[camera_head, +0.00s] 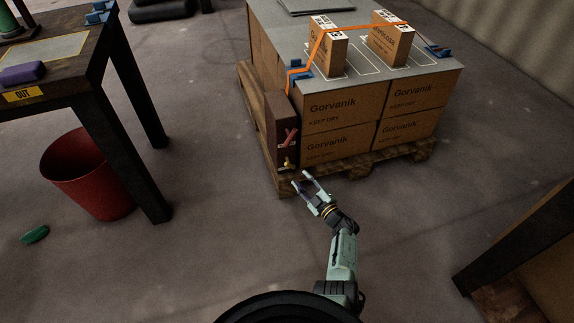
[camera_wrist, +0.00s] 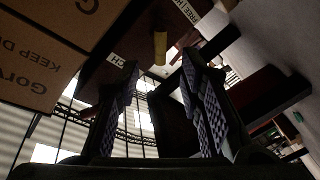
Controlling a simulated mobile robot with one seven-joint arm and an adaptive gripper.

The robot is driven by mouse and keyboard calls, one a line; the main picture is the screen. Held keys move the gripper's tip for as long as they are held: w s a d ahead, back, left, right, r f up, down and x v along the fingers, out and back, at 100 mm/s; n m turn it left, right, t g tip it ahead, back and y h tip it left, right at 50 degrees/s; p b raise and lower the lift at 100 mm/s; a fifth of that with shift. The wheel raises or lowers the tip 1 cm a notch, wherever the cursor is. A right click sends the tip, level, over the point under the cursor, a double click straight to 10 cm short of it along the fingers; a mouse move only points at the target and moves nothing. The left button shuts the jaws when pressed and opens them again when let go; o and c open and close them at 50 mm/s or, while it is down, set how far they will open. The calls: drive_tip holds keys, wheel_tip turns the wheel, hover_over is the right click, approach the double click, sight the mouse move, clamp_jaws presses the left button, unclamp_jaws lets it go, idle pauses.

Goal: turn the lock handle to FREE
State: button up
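A dark brown post (camera_head: 280,125) stands against the left front corner of the carton stack. A red handle (camera_head: 290,138) sits on its front face, with a small yellow handle (camera_head: 288,162) below it. In the wrist view the yellow handle (camera_wrist: 160,47) points toward me, near a white label (camera_wrist: 187,10) on which FREE can be read. Another white label (camera_wrist: 116,61) is partly cut off. My gripper (camera_head: 305,180) is open and empty, just in front of and below the yellow handle, apart from it. In the wrist view the yellow handle lies beyond the gap between my fingers (camera_wrist: 165,85).
Gorvanik cartons (camera_head: 338,115) fill a wooden pallet (camera_head: 350,168), with an orange strap (camera_head: 360,27) over two small boxes on top. A table (camera_head: 60,85), a red bin (camera_head: 90,175) and a green object (camera_head: 35,234) are at left. Brown furniture (camera_head: 525,245) stands lower right.

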sight(291, 167)
drive_tip(key=b+x, duration=0.4)
drive_tip(key=x, duration=0.4)
drive_tip(key=shift+w+a+f, duration=0.1)
drive_tip(key=shift+w+a, duration=0.1)
drive_tip(key=shift+a, duration=0.05)
drive_tip(key=shift+w+a, duration=0.2)
drive_tip(key=shift+w, duration=0.1)
clamp_jaws()
